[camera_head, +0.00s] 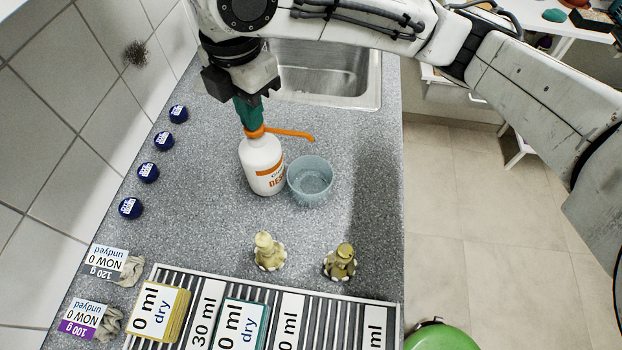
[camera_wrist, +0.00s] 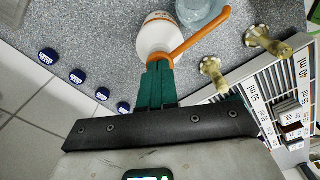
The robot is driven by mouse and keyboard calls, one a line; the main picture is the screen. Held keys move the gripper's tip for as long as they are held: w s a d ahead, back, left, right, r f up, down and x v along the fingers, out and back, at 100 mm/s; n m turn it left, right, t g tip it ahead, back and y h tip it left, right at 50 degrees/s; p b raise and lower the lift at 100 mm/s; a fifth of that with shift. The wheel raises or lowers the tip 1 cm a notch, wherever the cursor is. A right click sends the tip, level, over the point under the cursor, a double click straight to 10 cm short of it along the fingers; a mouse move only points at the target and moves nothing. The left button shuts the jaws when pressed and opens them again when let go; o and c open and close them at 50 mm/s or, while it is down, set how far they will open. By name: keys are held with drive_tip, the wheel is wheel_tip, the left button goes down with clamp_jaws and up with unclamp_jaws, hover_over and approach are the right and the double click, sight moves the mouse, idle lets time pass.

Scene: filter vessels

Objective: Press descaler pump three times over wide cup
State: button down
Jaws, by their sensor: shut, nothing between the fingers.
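The descaler bottle (camera_head: 263,168) is white with an orange label and stands upright on the grey counter. Its orange pump head (camera_head: 285,133) has a long spout pointing right, above the wide cup. The wide cup (camera_head: 311,182) is pale blue and translucent, standing just right of the bottle; it also shows at the top of the wrist view (camera_wrist: 200,12). My gripper (camera_head: 250,122) has green fingers, is shut and empty, and points down at the top of the pump. In the wrist view its fingertips (camera_wrist: 158,66) are right at the orange head; I cannot tell whether they touch.
Several blue-lidded jars (camera_head: 148,172) line the left wall. Two small yellowish valve-like pieces (camera_head: 268,252) stand in front of the cup. A ribbed rack (camera_head: 264,310) with volume cards fills the front. A steel sink (camera_head: 325,75) lies behind. Counter right of the cup is clear.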

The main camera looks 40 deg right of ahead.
drive_tip(key=shift+r, duration=0.1)
drive_tip(key=shift+r+p, duration=1.6)
drive_tip(key=shift+p, duration=0.15)
drive_tip(key=shift+f, duration=0.15)
drive_tip(key=shift+f+b, duration=1.25)
drive_tip(key=shift+f, duration=0.35)
drive_tip(key=shift+r, duration=0.15)
drive_tip(key=shift+r+p, duration=1.6)
drive_tip(key=shift+p, duration=0.3)
